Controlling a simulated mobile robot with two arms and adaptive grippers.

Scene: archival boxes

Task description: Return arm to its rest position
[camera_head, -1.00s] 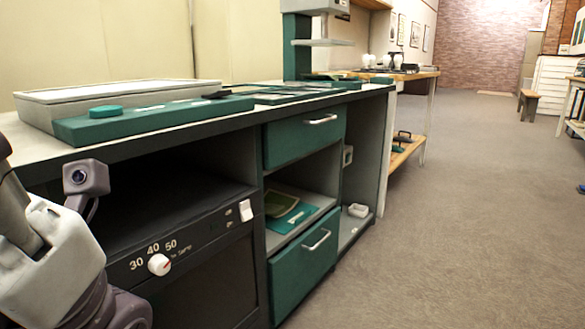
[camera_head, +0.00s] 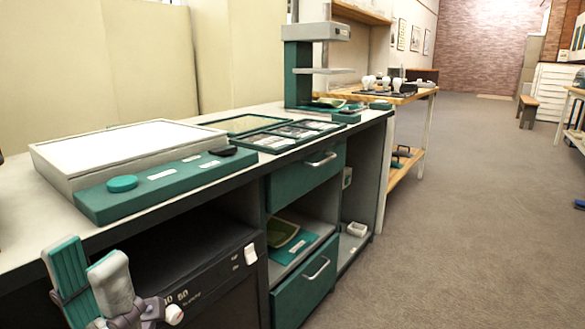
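My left arm and gripper (camera_head: 108,290) show at the lower left, in front of the dark oven-like unit under the counter. I see a pale grey part and purple-grey joints. My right gripper is out of view.
A counter (camera_head: 30,225) runs along the left with a white-topped panel (camera_head: 130,145), a teal control strip (camera_head: 150,185) and dark trays (camera_head: 285,135). Teal drawers (camera_head: 305,180) and open shelves lie below. A wooden table (camera_head: 400,100) stands beyond.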

